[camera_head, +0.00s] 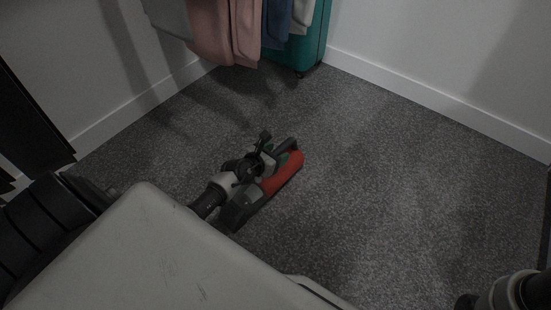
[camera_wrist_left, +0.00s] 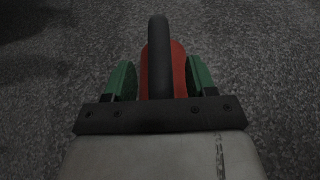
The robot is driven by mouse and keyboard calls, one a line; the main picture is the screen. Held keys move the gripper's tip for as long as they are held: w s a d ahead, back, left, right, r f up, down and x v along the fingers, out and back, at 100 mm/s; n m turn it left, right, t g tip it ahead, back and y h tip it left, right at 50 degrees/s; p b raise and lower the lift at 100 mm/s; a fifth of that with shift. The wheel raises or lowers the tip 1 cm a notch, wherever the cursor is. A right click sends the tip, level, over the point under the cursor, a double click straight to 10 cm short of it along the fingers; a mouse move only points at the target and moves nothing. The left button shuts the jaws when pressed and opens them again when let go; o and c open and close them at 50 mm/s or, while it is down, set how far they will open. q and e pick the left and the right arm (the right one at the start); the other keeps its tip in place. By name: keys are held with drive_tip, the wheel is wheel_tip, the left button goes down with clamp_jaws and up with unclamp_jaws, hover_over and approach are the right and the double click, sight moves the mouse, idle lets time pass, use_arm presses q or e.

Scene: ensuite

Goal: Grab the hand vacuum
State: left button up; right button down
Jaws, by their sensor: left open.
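The hand vacuum (camera_head: 283,176) lies on the grey carpet, with a red body and a dark handle. My left gripper (camera_head: 273,156) is at its handle end, above it, and hides part of it in the head view. In the left wrist view, the dark handle (camera_wrist_left: 158,55) stands between the two green fingers of my left gripper (camera_wrist_left: 160,82), with the red body behind it. The fingers are open, with a gap on each side of the handle. My right arm shows only in part at the lower right of the head view; its fingers cannot be made out.
Hanging clothes (camera_head: 225,30) and a teal suitcase (camera_head: 313,40) are at the back by the corner. White walls with baseboards (camera_head: 430,100) bound the carpet. The carpet to the right of the vacuum is clear.

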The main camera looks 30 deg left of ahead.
use_arm(q)
clamp_jaws()
idle(1.2)
drive_tip(key=shift+r, duration=0.15)
